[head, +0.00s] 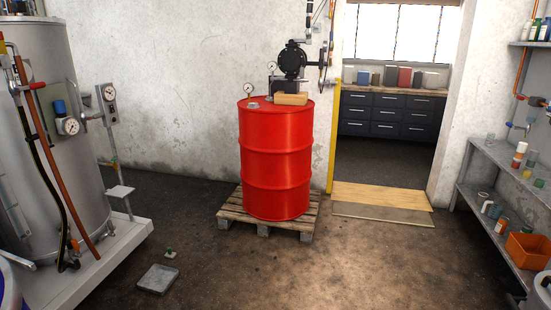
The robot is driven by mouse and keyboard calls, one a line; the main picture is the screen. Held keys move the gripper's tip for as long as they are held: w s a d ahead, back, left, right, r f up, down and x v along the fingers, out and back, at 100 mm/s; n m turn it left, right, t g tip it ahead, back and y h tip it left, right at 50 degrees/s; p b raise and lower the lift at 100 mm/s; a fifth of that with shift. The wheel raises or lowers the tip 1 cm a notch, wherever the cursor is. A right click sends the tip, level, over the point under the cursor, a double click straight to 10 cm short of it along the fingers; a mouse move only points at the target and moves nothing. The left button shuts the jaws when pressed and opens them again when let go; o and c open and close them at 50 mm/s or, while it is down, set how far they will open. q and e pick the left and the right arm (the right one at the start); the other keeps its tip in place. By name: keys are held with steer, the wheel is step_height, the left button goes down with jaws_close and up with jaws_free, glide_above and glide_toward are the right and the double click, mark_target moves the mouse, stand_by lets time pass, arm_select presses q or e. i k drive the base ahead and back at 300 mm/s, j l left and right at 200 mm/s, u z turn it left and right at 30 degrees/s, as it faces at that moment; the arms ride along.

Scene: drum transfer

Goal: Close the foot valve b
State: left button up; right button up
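I cannot clearly pick out foot valve b. A large grey tank (70,130) stands at the left on a pale platform (110,255), with a black hose and an orange-brown pipe (58,150) running down its front. A small orange fitting (75,245) shows near the tank's foot, too small to tell its state. A red lever (35,86) sits higher on the tank's piping. A small green-topped item (170,252) is on the floor right of the platform. Neither of my grippers is in view.
A red drum (275,160) stands on a wooden pallet (265,228), with a black pump (292,60) above. A grey floor plate (158,279) lies near the platform. Shelves (490,190) with bottles and an orange bin (528,250) line the right. The front middle floor is clear.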

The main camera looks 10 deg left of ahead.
mark_target(74, 242)
steer(key=i+u, duration=0.4)
steer(key=i+l+u, duration=0.4)
steer(key=i, duration=0.15)
steer(key=j, duration=0.1)
